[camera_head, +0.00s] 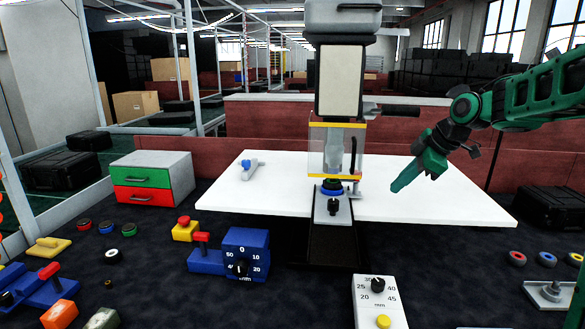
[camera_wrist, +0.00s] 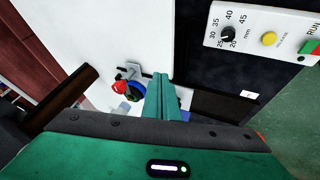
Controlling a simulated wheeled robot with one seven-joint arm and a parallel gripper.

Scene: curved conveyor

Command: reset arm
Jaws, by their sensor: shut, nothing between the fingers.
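My green arm comes in from the right in the head view. My gripper (camera_head: 394,187) is shut and empty, above the right part of the white tabletop (camera_head: 455,205), pointing down and to the left. In the wrist view my gripper (camera_wrist: 164,80) shows as closed green fingers in the middle, with nothing between them. Near the fingertips in that view is a fixture with a blue ring and a red part (camera_wrist: 122,87), apart from the fingers as far as I can tell.
A press-like machine (camera_head: 333,140) with a yellow-edged guard stands mid-table, left of my gripper. A dial panel (camera_head: 378,303) is in front. A blue dial block (camera_head: 243,255), a drawer box (camera_head: 152,178) and small coloured parts lie left.

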